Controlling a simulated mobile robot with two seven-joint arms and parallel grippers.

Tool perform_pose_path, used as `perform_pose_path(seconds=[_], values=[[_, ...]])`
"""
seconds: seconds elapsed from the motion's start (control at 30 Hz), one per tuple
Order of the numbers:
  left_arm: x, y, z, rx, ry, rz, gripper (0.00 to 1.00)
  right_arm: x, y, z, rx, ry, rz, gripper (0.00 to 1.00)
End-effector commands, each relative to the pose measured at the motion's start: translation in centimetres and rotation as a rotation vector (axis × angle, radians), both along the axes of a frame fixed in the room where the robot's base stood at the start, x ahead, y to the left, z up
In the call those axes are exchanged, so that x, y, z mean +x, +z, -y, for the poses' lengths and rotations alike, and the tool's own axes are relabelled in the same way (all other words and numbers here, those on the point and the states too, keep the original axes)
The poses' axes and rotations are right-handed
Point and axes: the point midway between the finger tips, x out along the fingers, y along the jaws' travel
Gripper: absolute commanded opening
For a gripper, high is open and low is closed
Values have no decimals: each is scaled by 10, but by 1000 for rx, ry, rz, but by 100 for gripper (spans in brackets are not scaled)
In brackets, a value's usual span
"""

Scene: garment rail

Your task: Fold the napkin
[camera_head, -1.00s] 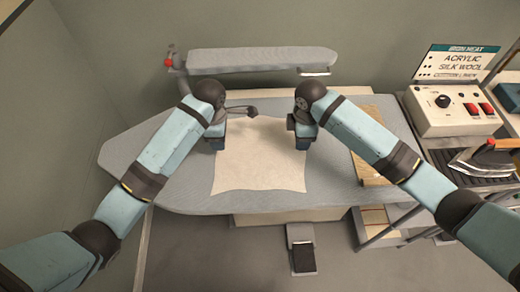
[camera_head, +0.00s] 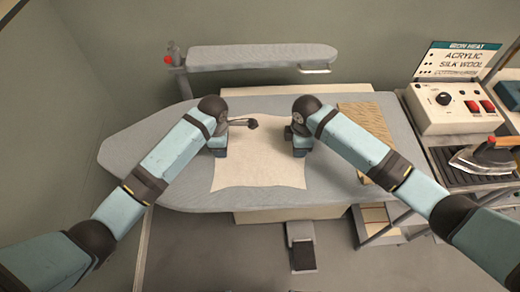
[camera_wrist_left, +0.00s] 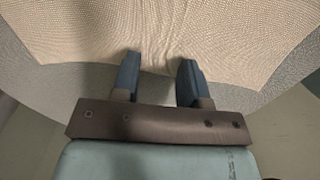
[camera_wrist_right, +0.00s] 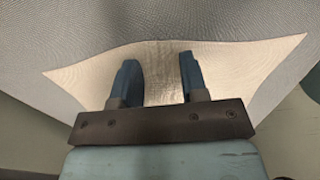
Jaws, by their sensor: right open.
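The cream napkin (camera_head: 258,170) lies spread on the grey ironing board (camera_head: 130,155), with slightly wavy edges. My left gripper (camera_head: 217,152) is at the napkin's left side, and my right gripper (camera_head: 300,152) is at its right side. In the left wrist view, the left fingers (camera_wrist_left: 158,80) are apart, with the napkin (camera_wrist_left: 215,35) and a faint crease between and beyond them. In the right wrist view, the right fingers (camera_wrist_right: 158,80) are apart over the napkin's edge strip (camera_wrist_right: 235,62). Contact with the cloth cannot be told.
A narrow sleeve board (camera_head: 260,57) stands behind. A tan folded cloth (camera_head: 367,130) lies on the board's right part. Farther right are a control box (camera_head: 450,108) and an iron (camera_head: 485,157) on its rest. The board's left end is clear.

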Motion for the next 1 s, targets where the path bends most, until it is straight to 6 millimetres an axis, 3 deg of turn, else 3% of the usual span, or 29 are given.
perform_pose_path(seconds=[0.03,0.33,0.77,1.0], values=[[0,-1,0,1,0,-1,34,0,-1,0,-1,0,-1,34],[0,-1,0,1,0,-1,0,0,-1,0,-1,0,-1,0],[0,-1,0,1,0,-1,0,-1,-1,1,-2,-1,-2,0],[0,9,0,1,0,-1,0,0,9,1,-2,-1,-2,0]])
